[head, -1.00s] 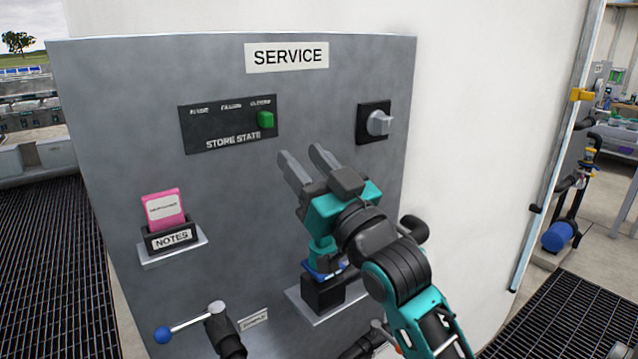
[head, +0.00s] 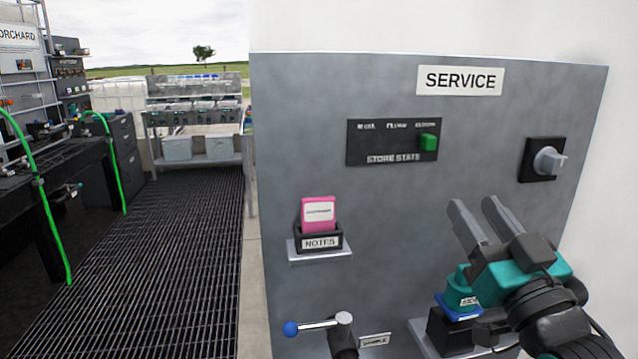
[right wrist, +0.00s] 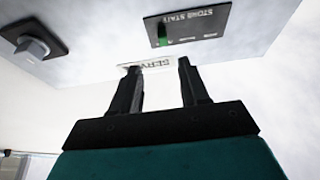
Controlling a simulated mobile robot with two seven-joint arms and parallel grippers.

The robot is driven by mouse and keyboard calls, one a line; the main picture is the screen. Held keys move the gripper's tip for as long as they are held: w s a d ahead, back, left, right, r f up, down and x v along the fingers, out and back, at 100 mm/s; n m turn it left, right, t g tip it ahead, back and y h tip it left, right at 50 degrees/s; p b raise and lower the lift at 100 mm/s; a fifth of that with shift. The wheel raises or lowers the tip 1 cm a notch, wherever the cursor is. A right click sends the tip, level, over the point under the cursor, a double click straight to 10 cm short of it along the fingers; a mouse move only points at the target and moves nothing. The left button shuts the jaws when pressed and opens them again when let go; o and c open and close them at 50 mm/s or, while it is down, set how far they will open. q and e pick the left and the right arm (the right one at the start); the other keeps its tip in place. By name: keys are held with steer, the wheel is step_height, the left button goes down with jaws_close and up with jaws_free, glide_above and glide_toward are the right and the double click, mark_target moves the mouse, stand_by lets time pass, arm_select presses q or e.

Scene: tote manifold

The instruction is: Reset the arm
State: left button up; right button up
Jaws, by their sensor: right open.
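My right gripper (head: 477,220) is open and empty in front of the grey service panel (head: 390,215), below the store state plate (head: 392,142) and left of and below the rotary knob (head: 549,160). In the right wrist view the two fingers (right wrist: 158,75) stand apart with nothing between them; the upside-down SERVICE sign (right wrist: 160,62) shows behind them. The green slider (head: 428,143) sits at the right end of the store state plate. My left gripper is not in view.
A pink card (head: 318,214) stands in the NOTES holder (head: 318,238). A blue-ended lever valve (head: 318,326) sticks out at the lower edge. A teal and blue item (head: 461,300) stands on a small shelf, partly behind my right arm. Open grating (head: 190,240) lies left.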

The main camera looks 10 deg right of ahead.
steer(key=a+f+g, duration=0.3)
steer(key=f+g, duration=0.3)
steer(key=f, duration=1.5)
steer(key=s+a+f+g, duration=0.2)
steer(key=s+f, duration=0.2)
steer(key=f, duration=0.3)
steer(key=s+a+f+n+g, duration=0.1)
steer(key=s+a+f, duration=0.1)
steer(key=s+f, duration=0.2)
steer(key=s+a+f+n+g+y, duration=0.1)
steer(key=s+f, duration=0.3)
steer(key=f, duration=0.6)
steer(key=shift+s+a+f+g, duration=0.15)
steer(key=shift+a+f+g, duration=0.1)
steer(key=shift+a+g, duration=0.4)
steer(key=shift+d, duration=0.15)
